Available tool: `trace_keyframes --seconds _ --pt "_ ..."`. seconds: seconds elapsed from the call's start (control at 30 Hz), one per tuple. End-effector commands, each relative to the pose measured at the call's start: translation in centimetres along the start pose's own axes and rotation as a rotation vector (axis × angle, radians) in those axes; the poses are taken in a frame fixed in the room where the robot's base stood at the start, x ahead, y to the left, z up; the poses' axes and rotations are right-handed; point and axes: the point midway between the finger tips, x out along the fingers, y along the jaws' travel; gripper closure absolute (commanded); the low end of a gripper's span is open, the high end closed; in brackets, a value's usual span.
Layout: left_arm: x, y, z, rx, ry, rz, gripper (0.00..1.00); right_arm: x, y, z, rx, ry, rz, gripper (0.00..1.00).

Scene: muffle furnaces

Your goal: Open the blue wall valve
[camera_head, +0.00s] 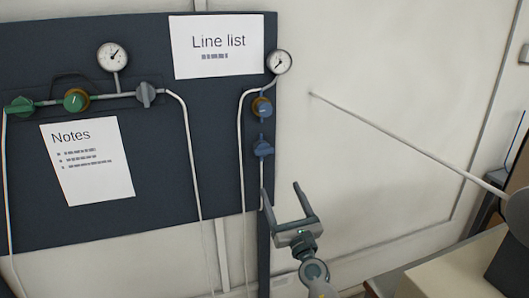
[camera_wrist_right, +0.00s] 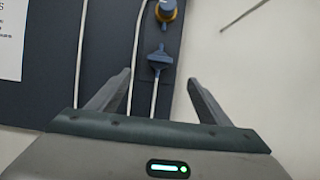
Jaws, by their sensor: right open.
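The blue wall valve (camera_head: 262,149) is a small blue handle on the right-hand line of the dark wall panel. It sits below a blue knob with a brass-coloured collar (camera_head: 262,107). My right gripper (camera_head: 282,188) is open and empty, below and a little right of the valve, with its fingers pointing up towards it. In the right wrist view the blue valve (camera_wrist_right: 159,60) is ahead of the open fingers (camera_wrist_right: 158,84), between their directions and apart from them. The blue knob (camera_wrist_right: 166,10) is at the top edge there. My left gripper is not in view.
The panel (camera_head: 160,190) also carries a green valve (camera_head: 20,105), a green knob (camera_head: 75,100), a grey valve (camera_head: 147,94), two gauges (camera_head: 113,56) and paper sheets (camera_head: 88,162). A white tube (camera_head: 241,150) runs beside the blue valve. A thin rod (camera_head: 400,143) crosses the right side. A box (camera_head: 440,268) is at lower right.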

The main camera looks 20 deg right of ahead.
Motion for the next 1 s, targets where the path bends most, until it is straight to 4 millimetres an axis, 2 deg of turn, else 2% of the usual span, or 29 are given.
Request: trace_keyframes --seconds 0.17,0.37,1.0 --pt "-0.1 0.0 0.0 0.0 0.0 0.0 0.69 0.4 0.0 0.0 0.001 0.0 0.0 0.28" --pt "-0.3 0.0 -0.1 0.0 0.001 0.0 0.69 2.1 0.0 0.1 0.001 -0.001 0.0 0.28" --pt "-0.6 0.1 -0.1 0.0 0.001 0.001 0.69 12.7 0.0 0.0 0.0 0.0 0.001 0.28"
